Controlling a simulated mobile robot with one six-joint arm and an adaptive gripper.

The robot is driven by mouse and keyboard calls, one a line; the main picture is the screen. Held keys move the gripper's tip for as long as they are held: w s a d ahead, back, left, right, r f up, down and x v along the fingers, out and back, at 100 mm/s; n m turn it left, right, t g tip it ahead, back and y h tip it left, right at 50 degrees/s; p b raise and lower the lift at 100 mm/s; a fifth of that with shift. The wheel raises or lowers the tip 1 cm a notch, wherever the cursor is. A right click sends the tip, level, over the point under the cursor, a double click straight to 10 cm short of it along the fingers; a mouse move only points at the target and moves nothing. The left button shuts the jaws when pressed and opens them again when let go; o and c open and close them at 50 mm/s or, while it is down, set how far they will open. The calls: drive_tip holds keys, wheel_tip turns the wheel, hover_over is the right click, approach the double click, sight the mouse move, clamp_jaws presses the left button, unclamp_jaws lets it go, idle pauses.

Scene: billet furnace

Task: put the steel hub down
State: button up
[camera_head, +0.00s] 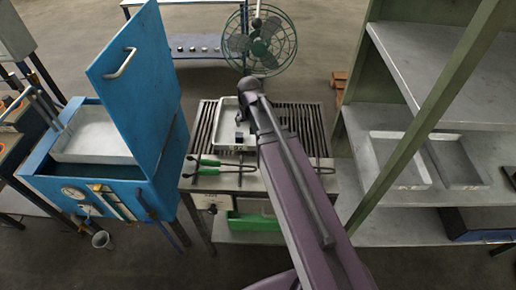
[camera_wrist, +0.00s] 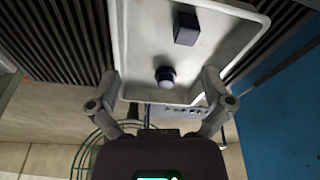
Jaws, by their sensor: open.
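A small round piece with a pale knob and a dark collar, apparently the steel hub (camera_wrist: 166,77), stands in a light grey tray (camera_wrist: 145,42) in the wrist view. My gripper (camera_wrist: 160,82) is open, its fingers spread wide on both sides of the piece and apart from it. A dark block (camera_wrist: 187,28) also sits in the tray, away from the fingers. In the head view the tray (camera_head: 226,122) lies on a slatted bench top, with the dark block (camera_head: 239,138) showing. My gripper (camera_head: 249,88) is over the tray's far end; my arm hides the hub there.
The slatted bench (camera_head: 204,125) carries green-handled tongs (camera_head: 222,164) at its front. A blue cabinet with a raised lid (camera_head: 138,75) stands close on the left. A green-framed shelf with trays (camera_head: 402,160) is on the right. A caged fan (camera_head: 262,42) stands behind.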

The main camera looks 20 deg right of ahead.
drive_tip(key=s+g, duration=0.2)
drive_tip(key=s, duration=1.1)
drive_tip(key=shift+s+a+f+n, duration=0.2)
drive_tip(key=shift+s+n, duration=0.05)
drive_tip(key=shift+n, duration=0.15)
